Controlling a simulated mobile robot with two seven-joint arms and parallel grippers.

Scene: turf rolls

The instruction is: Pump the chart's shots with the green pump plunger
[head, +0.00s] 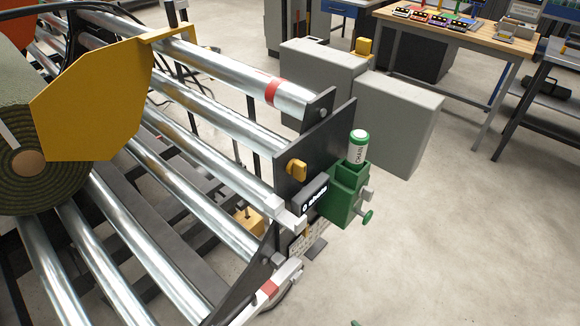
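The green pump (346,194) is mounted on the dark end plate of the roller frame. Its green plunger knob (367,217) sticks out at the lower right, apart from the pump body. A white bottle with a green cap, labelled CHAIN (358,149), stands upright in the top of the pump. A small black display (314,199) beside the pump reads "0 shots". A pale plate with small dark marks (297,245) hangs below the display; it may be the chart, but it is partly hidden and too small to read. Neither of my grippers is in view.
Steel rollers (195,107) and a yellow plate (95,98) beside a turf roll (45,130) fill the left. A yellow knob (296,169) sits on the end plate. Grey boxes (398,121) stand behind the pump. The floor at the right is mostly clear, with benches behind.

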